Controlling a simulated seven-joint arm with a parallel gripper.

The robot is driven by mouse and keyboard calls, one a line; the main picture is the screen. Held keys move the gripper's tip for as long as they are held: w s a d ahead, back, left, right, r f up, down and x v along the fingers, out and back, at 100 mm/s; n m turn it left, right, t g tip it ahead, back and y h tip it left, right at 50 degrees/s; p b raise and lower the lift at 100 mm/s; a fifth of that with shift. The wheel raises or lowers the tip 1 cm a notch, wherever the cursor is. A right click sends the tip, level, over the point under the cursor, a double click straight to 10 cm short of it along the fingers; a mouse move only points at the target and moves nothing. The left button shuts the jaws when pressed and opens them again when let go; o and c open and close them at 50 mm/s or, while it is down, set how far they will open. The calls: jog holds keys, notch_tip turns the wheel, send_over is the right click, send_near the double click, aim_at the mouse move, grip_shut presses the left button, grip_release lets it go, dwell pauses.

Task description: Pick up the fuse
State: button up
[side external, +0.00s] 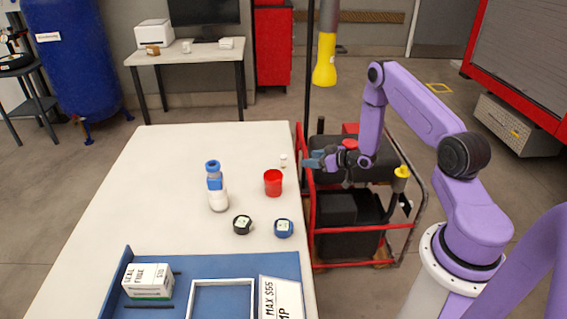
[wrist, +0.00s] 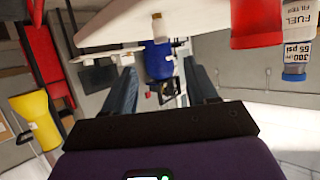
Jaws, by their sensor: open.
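A small pale cylinder, probably the fuse (side external: 283,160), stands at the right edge of the white table, behind the red cup. It also shows in the wrist view (wrist: 158,28), near the table edge at the top.
A red cup (side external: 273,183), a blue-capped bottle (side external: 217,190) and two round gauges, black (side external: 242,224) and blue (side external: 284,228), stand nearby. The blue tray (side external: 215,266) fills the table's front. A red-framed cart (side external: 360,228) stands below my gripper. The table's left and back are clear.

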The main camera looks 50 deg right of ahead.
aim_at(280, 165)
jog(key=shift+f+x, duration=0.2)
jog(key=shift+x, duration=7.75)
jog(key=shift+s, duration=0.1)
jog(key=c, duration=1)
